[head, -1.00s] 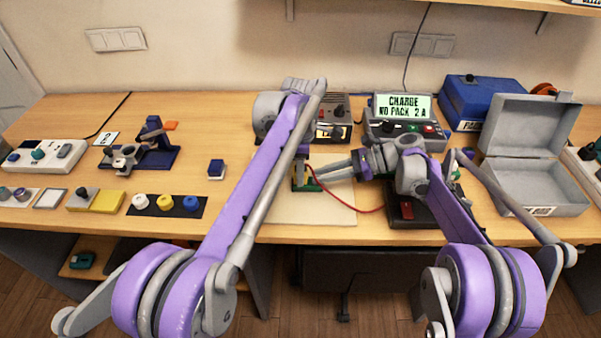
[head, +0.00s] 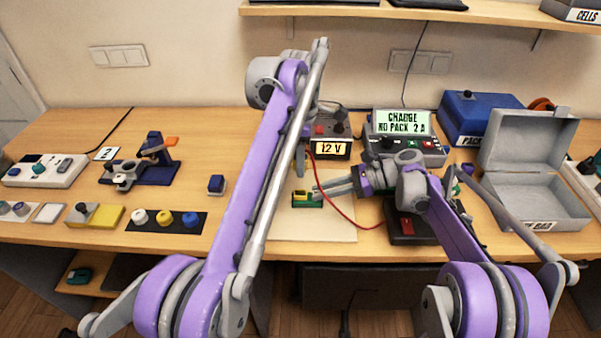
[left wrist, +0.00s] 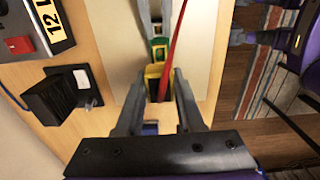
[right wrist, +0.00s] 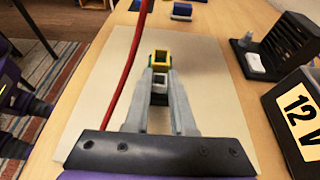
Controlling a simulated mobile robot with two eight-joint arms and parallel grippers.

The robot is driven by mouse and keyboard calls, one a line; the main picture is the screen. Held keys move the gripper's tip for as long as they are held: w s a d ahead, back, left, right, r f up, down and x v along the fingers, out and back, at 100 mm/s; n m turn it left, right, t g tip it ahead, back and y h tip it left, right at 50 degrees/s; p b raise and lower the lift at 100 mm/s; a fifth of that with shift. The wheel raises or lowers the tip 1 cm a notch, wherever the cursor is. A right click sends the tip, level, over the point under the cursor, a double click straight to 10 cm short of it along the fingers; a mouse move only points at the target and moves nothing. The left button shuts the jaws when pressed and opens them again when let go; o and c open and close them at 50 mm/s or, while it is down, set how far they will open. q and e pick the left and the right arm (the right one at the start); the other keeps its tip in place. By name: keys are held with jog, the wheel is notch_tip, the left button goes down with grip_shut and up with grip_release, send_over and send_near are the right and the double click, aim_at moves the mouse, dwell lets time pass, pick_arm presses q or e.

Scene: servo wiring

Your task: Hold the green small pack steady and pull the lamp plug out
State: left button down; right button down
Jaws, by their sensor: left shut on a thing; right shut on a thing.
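My left gripper (head: 301,172) is above the pack, partly behind my own arm. It is shut on the yellow lamp plug (left wrist: 154,80), which has a red lead (left wrist: 172,60). In the head view the plug is hard to make out.
The pale mat (head: 325,228) has bare room around the pack. Behind stand the 12 V box (head: 330,149) and the charger (head: 403,122).

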pick_arm(q)
jog(key=shift+r, duration=0.5)
pick_arm(e)
jog(key=c, duration=0.7)
grip_release()
